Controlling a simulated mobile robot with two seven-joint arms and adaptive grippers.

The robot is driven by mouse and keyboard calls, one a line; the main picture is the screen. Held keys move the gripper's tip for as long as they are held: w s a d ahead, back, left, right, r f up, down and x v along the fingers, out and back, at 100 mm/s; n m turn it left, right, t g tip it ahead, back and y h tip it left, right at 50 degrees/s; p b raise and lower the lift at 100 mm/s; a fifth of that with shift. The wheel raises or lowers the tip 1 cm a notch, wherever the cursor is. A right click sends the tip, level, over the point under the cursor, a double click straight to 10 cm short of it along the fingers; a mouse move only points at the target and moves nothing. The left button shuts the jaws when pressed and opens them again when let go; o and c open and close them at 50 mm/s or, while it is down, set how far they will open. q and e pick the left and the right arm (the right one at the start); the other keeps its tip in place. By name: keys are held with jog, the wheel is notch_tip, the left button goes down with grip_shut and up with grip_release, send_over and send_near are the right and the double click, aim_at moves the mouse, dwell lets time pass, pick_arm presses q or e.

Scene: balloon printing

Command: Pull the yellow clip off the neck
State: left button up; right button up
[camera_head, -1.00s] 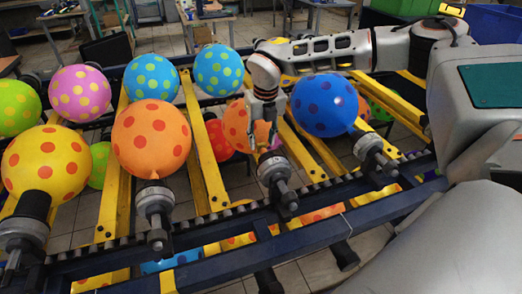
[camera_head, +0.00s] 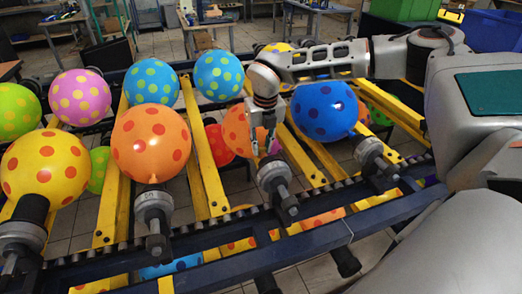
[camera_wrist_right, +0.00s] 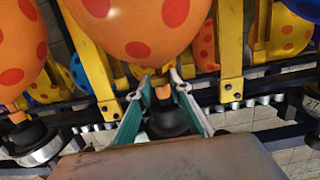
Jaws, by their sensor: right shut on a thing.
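My right gripper (camera_head: 264,148) reaches down in the head view to the neck of an orange balloon with red dots (camera_head: 237,130), which is partly behind it. In the right wrist view, this balloon (camera_wrist_right: 135,22) fills the top. The two green-grey fingers of my right gripper (camera_wrist_right: 160,80) converge at its neck, one on each side. The orange neck end (camera_wrist_right: 163,92) shows between the fingers above a dark nozzle (camera_wrist_right: 168,118). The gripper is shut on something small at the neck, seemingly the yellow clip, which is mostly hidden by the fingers. My left gripper is in neither view.
More dotted balloons stand close on both sides, among them a blue one (camera_head: 323,110) and another orange one (camera_head: 151,144). Metal nozzles and a dark blue rail (camera_head: 225,262) run along the front. Yellow bars (camera_head: 203,150) lie between the balloons.

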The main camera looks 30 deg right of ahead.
aim_at(262, 148)
jog(key=shift+r, duration=0.1)
jog(key=shift+r+p, duration=1.2)
jog(key=shift+r, duration=0.15)
jog(key=shift+r+p, duration=0.8)
jog(key=shift+r, duration=2.75)
jog(key=shift+s, duration=0.1)
